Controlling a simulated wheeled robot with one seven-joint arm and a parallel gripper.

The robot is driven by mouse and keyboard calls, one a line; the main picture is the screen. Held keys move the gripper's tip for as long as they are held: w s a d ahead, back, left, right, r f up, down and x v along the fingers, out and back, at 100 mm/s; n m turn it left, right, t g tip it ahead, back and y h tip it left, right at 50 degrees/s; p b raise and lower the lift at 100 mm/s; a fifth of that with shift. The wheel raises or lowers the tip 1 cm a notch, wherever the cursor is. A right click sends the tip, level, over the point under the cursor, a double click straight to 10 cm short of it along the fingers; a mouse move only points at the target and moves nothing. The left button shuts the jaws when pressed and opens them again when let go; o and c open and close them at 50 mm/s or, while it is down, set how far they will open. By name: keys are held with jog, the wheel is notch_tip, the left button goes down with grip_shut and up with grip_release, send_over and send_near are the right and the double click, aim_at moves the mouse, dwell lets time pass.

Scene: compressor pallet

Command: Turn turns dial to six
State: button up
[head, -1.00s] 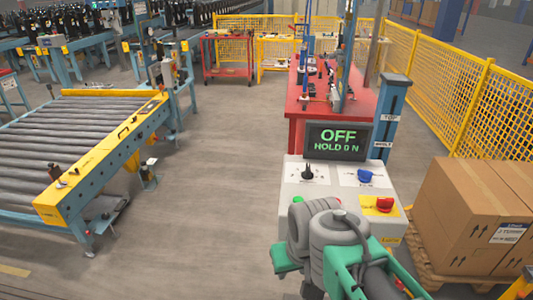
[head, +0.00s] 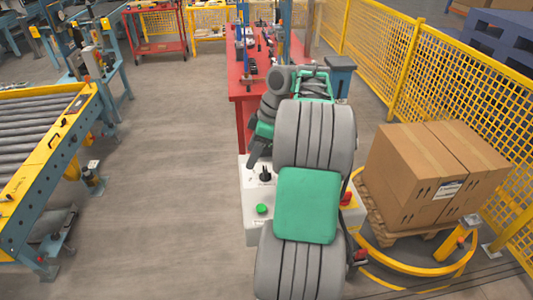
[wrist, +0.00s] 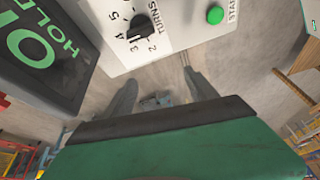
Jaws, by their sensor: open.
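The black turns dial (head: 264,175) sits on the white top of the control box, at the left rear. In the wrist view the dial (wrist: 141,27) is near the top, ringed by numbers, with 2, 3, 4 and 5 readable and "TURNS" beside it. Its pointer faces the low-number side, but I cannot tell the exact number. My gripper (wrist: 160,78) is open, its two grey fingers apart with nothing between them. The fingers are close to the dial but do not appear to touch it. In the head view my gripper (head: 256,150) is just behind the dial.
A green start button (head: 262,208) is in front of the dial; a red knob (head: 346,199) is at the right. The dark display (wrist: 45,50) is close beside my gripper. Cartons (head: 435,175) and yellow fence stand right.

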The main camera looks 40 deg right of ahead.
jog(key=n, duration=0.2)
send_near(266, 169)
jog(key=f, duration=0.1)
jog(key=b+x, duration=0.1)
jog(key=x, duration=0.7)
jog(key=shift+a+f+b, duration=0.1)
jog(key=shift+a+b, duration=0.1)
jog(key=shift+b, duration=0.2)
jog(key=shift+c, duration=0.5)
jog(key=c, duration=1.3)
